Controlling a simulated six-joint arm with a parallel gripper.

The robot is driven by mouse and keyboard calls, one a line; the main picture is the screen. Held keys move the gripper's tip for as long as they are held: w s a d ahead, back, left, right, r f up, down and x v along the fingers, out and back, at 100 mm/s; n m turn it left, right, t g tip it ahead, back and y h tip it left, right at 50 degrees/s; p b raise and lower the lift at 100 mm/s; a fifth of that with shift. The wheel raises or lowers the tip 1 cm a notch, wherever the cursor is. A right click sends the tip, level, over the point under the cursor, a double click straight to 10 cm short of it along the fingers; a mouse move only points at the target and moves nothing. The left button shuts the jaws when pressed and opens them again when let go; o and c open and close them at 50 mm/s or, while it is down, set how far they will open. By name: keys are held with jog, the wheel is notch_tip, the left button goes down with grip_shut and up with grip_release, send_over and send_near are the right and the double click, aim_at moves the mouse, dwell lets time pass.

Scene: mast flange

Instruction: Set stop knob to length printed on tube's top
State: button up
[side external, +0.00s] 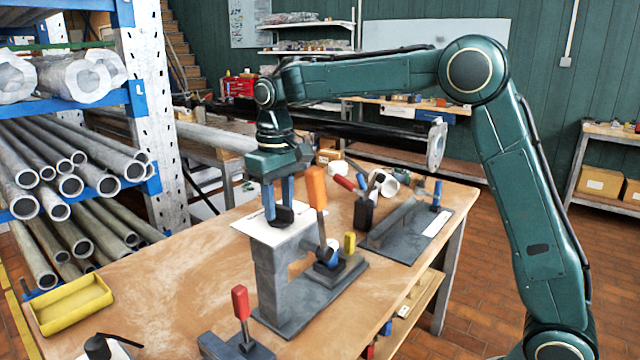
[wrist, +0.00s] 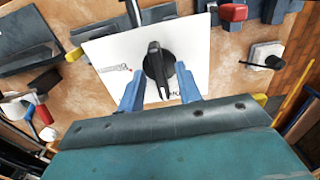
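The stop knob (side external: 283,216) is black and sits on a white plate (side external: 252,226) atop a grey post. In the wrist view the black knob (wrist: 157,62) has a raised bar pointing toward the bottom edge. Small print shows on the white plate (wrist: 196,42), too small to read. My gripper (side external: 278,202) points down over the plate. Its blue fingers (wrist: 159,75) stand apart on either side of the knob; contact is unclear. A long grey tube (side external: 210,134) and a black tube (side external: 385,138) lie behind the table. I can read no length on either.
An orange-handled clamp (side external: 316,187) stands close beside the plate. A red-handled clamp (side external: 240,303), a yellow tray (side external: 70,304) and a black tool cup (side external: 364,213) are on the wooden table. A rack of tubes (side external: 75,170) is at left. The table's left middle is clear.

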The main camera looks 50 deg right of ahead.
aim_at(279, 205)
notch_tip(279, 205, up, 14)
jog(key=shift+f, duration=0.15)
dwell(0.8)
dwell(0.4)
jog(key=s+d+t, duration=0.2)
jog(key=s+t, duration=0.1)
jog(key=s, duration=1.3)
jog(key=s+d+f+t, duration=0.1)
jog(key=s+f+t, duration=0.1)
jog(key=s+f, duration=1.1)
jog(key=shift+s+d+t, duration=0.15)
jog(key=shift+s+t, duration=0.15)
jog(key=shift+s, duration=0.25)
